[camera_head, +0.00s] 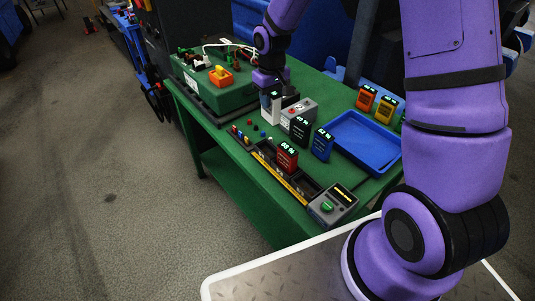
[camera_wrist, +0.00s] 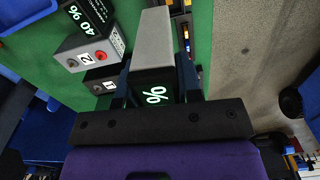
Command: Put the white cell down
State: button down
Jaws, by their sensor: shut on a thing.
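The white cell (camera_head: 269,108) is upright in my gripper (camera_head: 283,92), with its lit display at the top. It is over the green table, left of a grey box with a red button. I cannot tell whether its foot touches the table. In the wrist view the white cell (camera_wrist: 154,40) runs away from the camera between the two fingers of my gripper (camera_wrist: 155,80). Its dark top shows a "%" sign; the rest of the reading is hidden.
The grey box (camera_head: 299,110) and a black cell (camera_head: 299,129) stand close on the right. A blue cell (camera_head: 322,144), a red cell (camera_head: 287,156) and an empty blue tray (camera_head: 366,142) are nearer. A black slotted rack (camera_head: 310,187) lines the front edge. A green unit (camera_head: 217,94) stands left.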

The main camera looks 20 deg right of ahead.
jog(key=shift+s+a+r+n, duration=0.4)
jog(key=shift+s+a+r, duration=0.15)
jog(key=shift+a, duration=0.1)
jog(key=shift+f, duration=7.45)
jog(key=shift+f, duration=0.15)
jog(key=c, duration=0.8)
grip_release()
